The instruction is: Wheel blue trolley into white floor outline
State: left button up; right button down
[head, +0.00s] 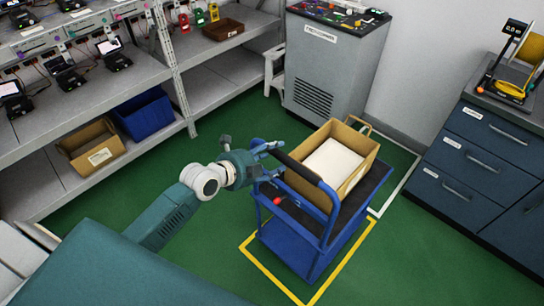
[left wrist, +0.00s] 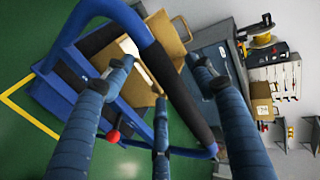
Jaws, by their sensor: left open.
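The blue trolley (head: 289,245) stands on the green floor, with a black-gripped push handle (head: 300,168) on its near side. An open cardboard box (head: 363,174) with a white content rides on its top deck. The white floor outline (head: 408,176) shows beyond and right of the trolley, which hides part of it. My left gripper (head: 268,149) is open at the left end of the handle. In the left wrist view its fingers (left wrist: 160,68) are spread, with the handle's black grip (left wrist: 187,105) running behind or between them; contact cannot be told. My right gripper is not in view.
A yellow floor outline (head: 262,266) lies around the trolley's near end. A grey cabinet (head: 333,66) stands behind, blue drawers (head: 478,150) at right, and shelving with a blue bin (head: 145,114) at left. Green floor is free in front and at left.

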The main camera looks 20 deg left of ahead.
pick_arm(q)
jog(key=c, duration=1.2)
jog(key=o, duration=1.2)
jog(key=shift+c, duration=0.2)
jog(key=v, duration=1.2)
